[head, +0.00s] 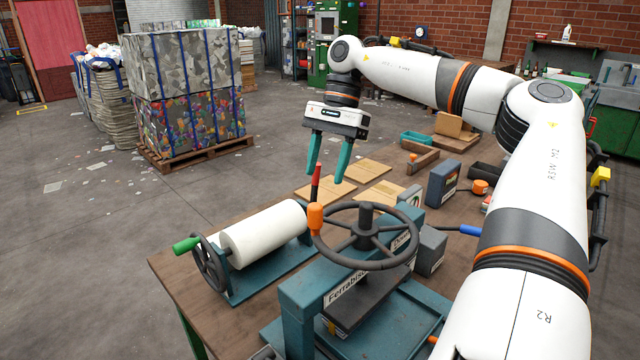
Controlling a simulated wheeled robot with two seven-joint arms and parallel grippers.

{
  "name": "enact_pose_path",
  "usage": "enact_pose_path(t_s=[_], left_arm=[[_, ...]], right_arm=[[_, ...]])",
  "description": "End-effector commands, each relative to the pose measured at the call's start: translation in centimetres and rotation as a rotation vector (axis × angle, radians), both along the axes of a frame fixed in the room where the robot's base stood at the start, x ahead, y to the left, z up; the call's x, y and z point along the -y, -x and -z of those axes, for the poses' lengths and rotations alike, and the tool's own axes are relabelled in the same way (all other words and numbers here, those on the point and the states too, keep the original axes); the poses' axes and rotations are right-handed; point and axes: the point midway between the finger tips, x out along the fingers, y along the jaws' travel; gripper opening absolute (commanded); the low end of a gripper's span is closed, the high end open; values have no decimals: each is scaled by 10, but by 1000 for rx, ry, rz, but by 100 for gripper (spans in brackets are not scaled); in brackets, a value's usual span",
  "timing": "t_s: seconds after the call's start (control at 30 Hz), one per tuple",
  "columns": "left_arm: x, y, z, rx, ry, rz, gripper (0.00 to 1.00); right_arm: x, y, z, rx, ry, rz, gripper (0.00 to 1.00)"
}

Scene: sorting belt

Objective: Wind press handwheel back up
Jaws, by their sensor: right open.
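The press (300,310) is a teal frame standing on the workbench at the lower middle, with a dark block under its top beam. Its dark handwheel (365,262) lies flat on top, with spokes and an upright central screw. An orange knob (315,218) stands on the left of the rim. My right gripper (324,178) is open, with teal fingers pointing down, above and beyond the knob. A slim red and dark upright piece (316,182) shows between the fingertips and the knob; I cannot tell whether they touch it. My left gripper is out of view.
A white roll (262,235) on a teal stand with a green-handled wheel (210,268) is left of the press. Wooden squares (367,170), a blue-grey box (442,184) and a grey block (431,250) lie on the bench (180,280). Open floor is left.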

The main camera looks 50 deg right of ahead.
Motion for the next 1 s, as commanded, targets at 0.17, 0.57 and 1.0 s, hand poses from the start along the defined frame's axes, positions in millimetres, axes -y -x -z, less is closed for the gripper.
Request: enact_pose_path(t_s=[0.17, 0.57, 1.0], left_arm=[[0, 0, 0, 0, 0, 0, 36], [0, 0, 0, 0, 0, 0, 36], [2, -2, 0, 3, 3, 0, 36]], right_arm=[[9, -1, -19, -3, 1, 1, 49], [10, 0, -24, -2, 0, 0, 49], [10, 0, -24, -2, 0, -1, 49]])
